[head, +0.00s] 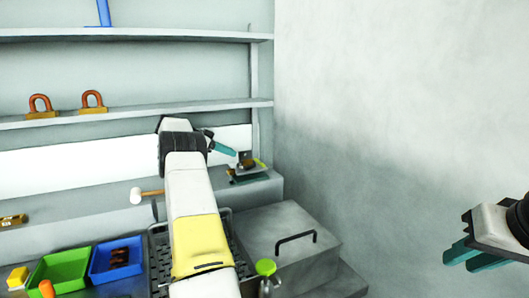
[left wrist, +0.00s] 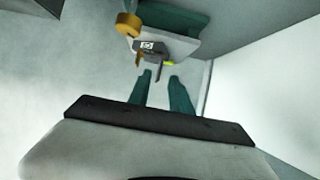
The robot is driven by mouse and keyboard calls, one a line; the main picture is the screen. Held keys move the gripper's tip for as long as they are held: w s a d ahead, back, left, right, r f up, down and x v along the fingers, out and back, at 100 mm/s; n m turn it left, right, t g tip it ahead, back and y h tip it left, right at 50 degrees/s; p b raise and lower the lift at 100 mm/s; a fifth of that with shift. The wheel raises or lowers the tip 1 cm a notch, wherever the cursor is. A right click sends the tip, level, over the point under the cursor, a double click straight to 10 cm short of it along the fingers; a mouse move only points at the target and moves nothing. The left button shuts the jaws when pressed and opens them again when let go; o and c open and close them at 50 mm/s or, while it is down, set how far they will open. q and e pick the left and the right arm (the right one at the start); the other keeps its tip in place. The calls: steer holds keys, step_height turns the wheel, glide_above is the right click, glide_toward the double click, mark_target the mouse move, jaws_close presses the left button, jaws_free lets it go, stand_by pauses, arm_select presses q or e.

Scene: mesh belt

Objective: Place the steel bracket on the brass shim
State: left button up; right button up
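My left gripper (head: 222,142) is over the back ledge, its teal fingers apart and empty; they also show in the left wrist view (left wrist: 163,86). Just beyond the fingertips is a small cluster. It holds a grey, bracket-like piece (left wrist: 152,46) with a dark label and brownish prongs, a round brass-coloured piece (left wrist: 128,25) and a teal block (left wrist: 172,20). The cluster is small and dark in the head view, so I cannot tell for sure which piece is the steel bracket or the brass shim. My right gripper (head: 470,257) is open and empty by the right wall.
A green bin (head: 62,268) and a blue bin (head: 103,262) stand at the lower left. A mallet (head: 148,194) lies on the ledge. A grey box with a black handle (head: 295,238) is right of my left arm. Brass blocks with copper loops (head: 93,102) sit on the shelf.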

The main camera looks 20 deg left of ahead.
arm_select(q)
steer(key=s+a, duration=0.4)
steer(key=s, duration=0.1)
steer(key=shift+s+a, duration=0.25)
stand_by(0.3)
